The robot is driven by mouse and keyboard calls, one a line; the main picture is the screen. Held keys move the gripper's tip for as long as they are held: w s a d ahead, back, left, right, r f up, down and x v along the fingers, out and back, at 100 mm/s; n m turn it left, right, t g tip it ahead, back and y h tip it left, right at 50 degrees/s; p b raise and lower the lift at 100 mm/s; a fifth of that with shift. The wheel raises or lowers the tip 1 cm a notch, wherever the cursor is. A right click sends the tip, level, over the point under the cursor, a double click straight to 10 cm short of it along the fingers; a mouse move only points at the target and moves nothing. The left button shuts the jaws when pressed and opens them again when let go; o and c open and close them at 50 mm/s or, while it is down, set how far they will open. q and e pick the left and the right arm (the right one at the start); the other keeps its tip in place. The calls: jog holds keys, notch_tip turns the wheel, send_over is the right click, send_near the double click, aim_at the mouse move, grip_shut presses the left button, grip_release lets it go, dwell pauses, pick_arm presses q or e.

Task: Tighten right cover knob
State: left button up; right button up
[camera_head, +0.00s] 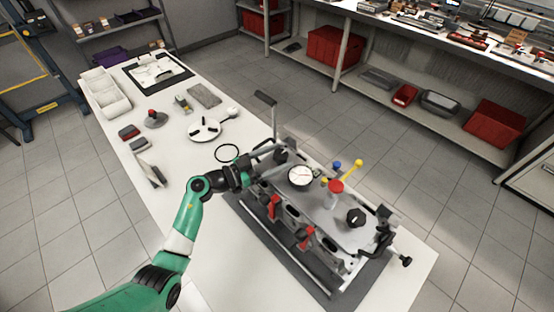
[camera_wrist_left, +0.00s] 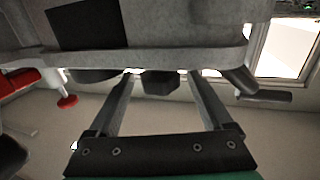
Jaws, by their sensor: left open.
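The engine block (camera_head: 290,232) lies on a dark mat on the white table, with a light grey cover plate (camera_head: 325,207) on top. A black knob (camera_head: 356,217) stands on the cover's right part. My left gripper (camera_head: 262,170) is at the block's far left end, well away from that knob. In the left wrist view my left gripper (camera_wrist_left: 163,80) is open, its two fingers apart under a grey body (camera_wrist_left: 190,55). A dark stub (camera_wrist_left: 160,82) shows between the fingertips; I cannot tell if they touch it. My right gripper is not in view.
A round dial (camera_head: 300,176), a red-topped part (camera_head: 336,186) and a yellow-handled tool (camera_head: 352,170) stand on the block. Red clamp handles (camera_head: 273,207) line its near side. A black ring (camera_head: 227,153) and a white round tray (camera_head: 215,125) lie on the table behind my arm.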

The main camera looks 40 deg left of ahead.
pick_arm(q)
jog(key=c, duration=1.3)
grip_shut()
jog(key=shift+r, duration=0.1)
jog(key=shift+a+m+g+h+p, duration=0.1)
jog(key=shift+m+g+h+p, duration=0.3)
jog(key=shift+h, duration=0.4)
jog(key=shift+m+h, duration=0.3)
jog(key=shift+a+f+m+g+h+b, duration=0.1)
jog(key=shift+f+m+g+h+b, duration=0.1)
jog(key=shift+m+g+h+b, duration=0.45)
jog(key=m+g+h+b, duration=0.1)
jog(key=h+b, duration=0.1)
jog(key=m+g+h+b, duration=0.1)
jog(key=m+h+b, duration=0.1)
jog(key=b, duration=0.1)
jog(key=shift+w+f, duration=0.15)
jog(key=shift+r+m+g+h+b, duration=0.25)
jog(key=shift+g+h+b, duration=0.1)
jog(key=shift+g+b, duration=0.25)
